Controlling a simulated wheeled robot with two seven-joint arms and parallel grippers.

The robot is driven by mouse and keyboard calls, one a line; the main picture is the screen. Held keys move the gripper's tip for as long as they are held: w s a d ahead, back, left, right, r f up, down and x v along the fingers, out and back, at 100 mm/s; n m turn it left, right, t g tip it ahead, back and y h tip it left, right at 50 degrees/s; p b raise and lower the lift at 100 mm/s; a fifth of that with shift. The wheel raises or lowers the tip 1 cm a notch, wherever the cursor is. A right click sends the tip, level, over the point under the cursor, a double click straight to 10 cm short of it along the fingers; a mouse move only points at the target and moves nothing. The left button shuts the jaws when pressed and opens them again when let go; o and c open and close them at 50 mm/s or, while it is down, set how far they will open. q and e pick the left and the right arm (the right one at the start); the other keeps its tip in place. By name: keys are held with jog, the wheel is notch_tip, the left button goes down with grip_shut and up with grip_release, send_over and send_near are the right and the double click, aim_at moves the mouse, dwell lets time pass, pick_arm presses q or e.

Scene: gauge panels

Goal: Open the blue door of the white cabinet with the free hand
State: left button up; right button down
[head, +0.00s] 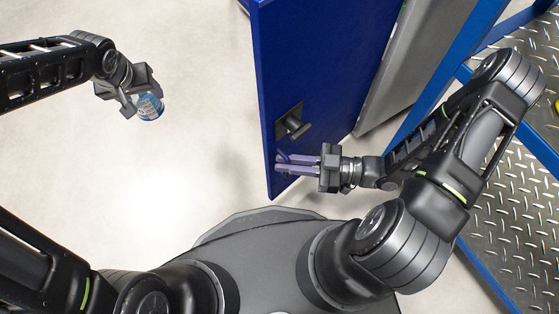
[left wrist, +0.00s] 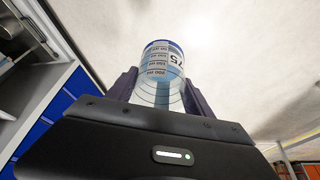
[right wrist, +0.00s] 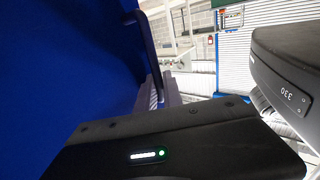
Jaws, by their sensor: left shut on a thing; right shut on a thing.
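The blue door (head: 325,60) stands in the upper middle of the head view, with a dark handle (head: 293,122) on its face. It fills the left of the right wrist view (right wrist: 60,60). A pale cabinet panel (head: 420,60) shows behind it, and the door stands out at an angle from it. My right gripper (head: 280,163) is at the door's lower left part, below the handle, shut on the door; the exact contact is unclear. My left gripper (head: 138,106) is shut on a clear, blue-topped graduated container (head: 150,106), also seen in the left wrist view (left wrist: 163,75).
A blue-framed structure with metal tread plate (head: 505,220) stands at the right, close to my right arm. Pale floor (head: 200,60) is clear left of the door. An open shelf unit (left wrist: 30,50) shows at the left wrist view's left edge.

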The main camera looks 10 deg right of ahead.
jog(key=c, duration=1.8)
grip_release()
jog(key=shift+o, duration=0.2)
